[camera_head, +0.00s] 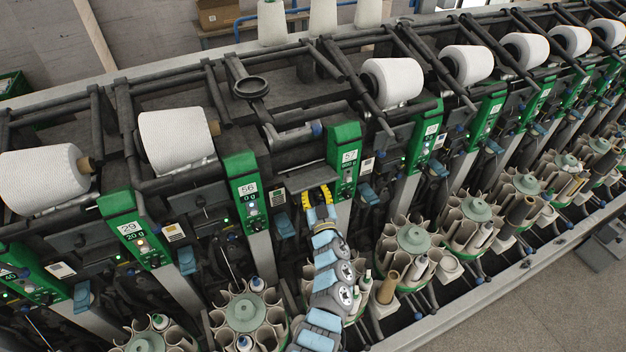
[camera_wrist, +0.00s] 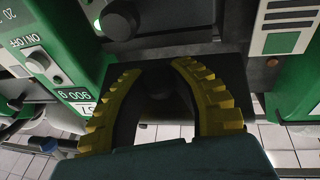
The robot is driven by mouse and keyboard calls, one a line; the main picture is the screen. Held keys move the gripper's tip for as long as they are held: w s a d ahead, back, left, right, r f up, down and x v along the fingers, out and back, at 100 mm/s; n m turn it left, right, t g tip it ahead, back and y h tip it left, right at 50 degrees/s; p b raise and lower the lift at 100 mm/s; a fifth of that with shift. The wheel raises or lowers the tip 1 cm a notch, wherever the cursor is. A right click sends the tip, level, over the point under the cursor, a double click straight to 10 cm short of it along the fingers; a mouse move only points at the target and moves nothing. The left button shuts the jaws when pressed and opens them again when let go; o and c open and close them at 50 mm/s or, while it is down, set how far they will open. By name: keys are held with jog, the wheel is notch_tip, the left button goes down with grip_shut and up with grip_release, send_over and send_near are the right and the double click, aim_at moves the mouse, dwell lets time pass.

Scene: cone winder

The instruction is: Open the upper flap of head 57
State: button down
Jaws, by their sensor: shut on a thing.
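Head 57 has a green panel (camera_head: 345,160) marked "57" and "900 g"; part of its label (camera_wrist: 77,97) shows upside down in the wrist view. Its upper flap (camera_head: 306,178) is a dark grey plate just left of the panel. My gripper (camera_head: 318,196), with yellow ribbed fingers, reaches this flap from the front and below. In the wrist view my gripper (camera_wrist: 158,72) is shut on the dark flap, its fingertips against it. The gripped edge is dark and partly hidden by the fingers, so its exact tilt cannot be told.
Head 56's green panel (camera_head: 246,190) stands to the left. White yarn cones (camera_head: 393,82) sit along the machine. Round bobbin magazines (camera_head: 414,239) stand below the heads, close to my arm. A grey floor (camera_head: 540,290) lies free at lower right.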

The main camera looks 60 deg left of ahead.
jog(key=shift+r, duration=0.1)
jog(key=c, duration=0.8)
grip_release()
jog(key=shift+d, duration=0.1)
jog(key=v, duration=1.2)
